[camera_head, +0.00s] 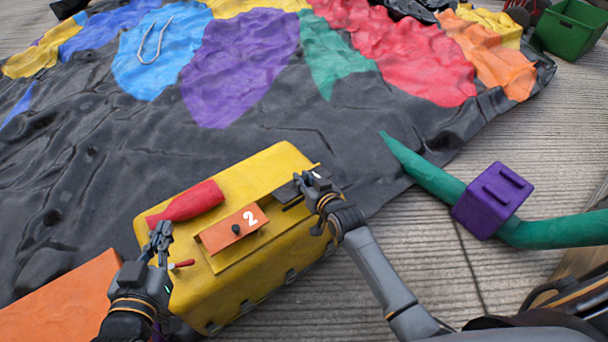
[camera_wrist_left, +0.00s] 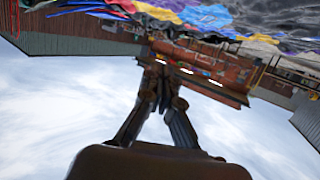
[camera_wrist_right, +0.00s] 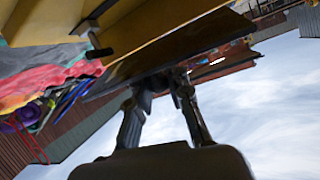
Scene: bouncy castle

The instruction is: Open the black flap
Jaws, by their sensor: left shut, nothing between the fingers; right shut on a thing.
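A yellow box (camera_head: 270,171) stands on the planks at the edge of the inflatable. The black flap (camera_wrist_right: 190,47) shows in the right wrist view as a long dark panel beside the box's yellow surface. My right gripper (camera_head: 306,186) is shut on the edge of the flap at the box's right end, and it hides most of the flap in the head view. In the right wrist view the fingertips (camera_wrist_right: 160,85) meet at the panel's edge. How far the flap stands open I cannot tell. My left gripper (camera_head: 161,236) is shut and empty at the box's left end.
A small red lever (camera_head: 182,264) is near my left gripper. A green tube (camera_head: 445,184) with a purple block (camera_head: 492,201) lies right. The deflated black castle (camera_head: 130,150) spreads behind.

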